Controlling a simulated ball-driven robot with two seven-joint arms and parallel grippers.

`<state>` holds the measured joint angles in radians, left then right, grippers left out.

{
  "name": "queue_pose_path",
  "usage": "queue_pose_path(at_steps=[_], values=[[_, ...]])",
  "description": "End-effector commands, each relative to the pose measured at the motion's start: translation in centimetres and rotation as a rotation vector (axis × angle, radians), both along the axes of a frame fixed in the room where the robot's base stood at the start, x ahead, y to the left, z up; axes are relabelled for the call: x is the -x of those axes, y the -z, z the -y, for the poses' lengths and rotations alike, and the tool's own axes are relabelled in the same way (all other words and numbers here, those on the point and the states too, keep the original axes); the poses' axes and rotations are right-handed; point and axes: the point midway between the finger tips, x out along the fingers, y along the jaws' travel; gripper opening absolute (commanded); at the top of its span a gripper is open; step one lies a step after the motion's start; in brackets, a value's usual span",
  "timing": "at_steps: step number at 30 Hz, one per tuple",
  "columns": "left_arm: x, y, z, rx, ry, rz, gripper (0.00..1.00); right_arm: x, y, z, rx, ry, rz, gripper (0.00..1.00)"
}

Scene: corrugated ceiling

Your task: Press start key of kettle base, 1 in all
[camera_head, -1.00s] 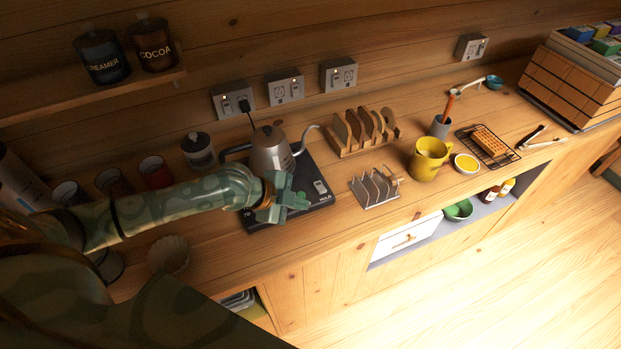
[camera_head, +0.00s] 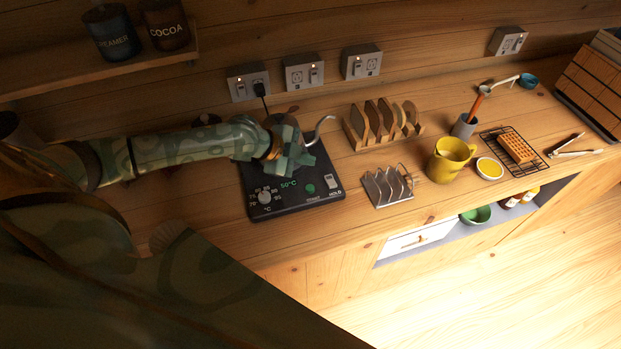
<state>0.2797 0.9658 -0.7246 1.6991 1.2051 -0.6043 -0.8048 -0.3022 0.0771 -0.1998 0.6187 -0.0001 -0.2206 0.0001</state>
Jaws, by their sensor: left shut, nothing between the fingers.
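The black kettle base (camera_head: 260,213) sits on the wooden counter. Its front panel shows a dial (camera_head: 265,197), a lit green 50°C display (camera_head: 288,184), a round green start key (camera_head: 310,188) and a pale HOLD switch (camera_head: 327,182). The grey kettle, its spout (camera_head: 322,129) showing at the right, stands on the base, mostly hidden behind my left gripper (camera_head: 301,160). That gripper is shut and empty, in front of the kettle and behind the panel in the picture, apart from the start key. My right gripper is not in view.
A metal toast rack (camera_head: 388,187) stands right of the base, with a wooden rack (camera_head: 370,140) behind it. A yellow mug (camera_head: 447,160) is further right. Wall sockets (camera_head: 303,72) line the back. Counter in front of the base is clear.

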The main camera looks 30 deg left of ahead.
Motion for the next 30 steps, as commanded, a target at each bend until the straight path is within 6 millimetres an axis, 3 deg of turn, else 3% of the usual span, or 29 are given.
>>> queue_pose_path(at_steps=[18,30], values=[[0.0,7.9,0.0,-0.001,0.0,-0.001,0.0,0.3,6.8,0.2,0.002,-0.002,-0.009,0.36],[0.0,8.2,0.0,0.0,0.0,0.0,0.0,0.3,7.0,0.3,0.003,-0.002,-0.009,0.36]])
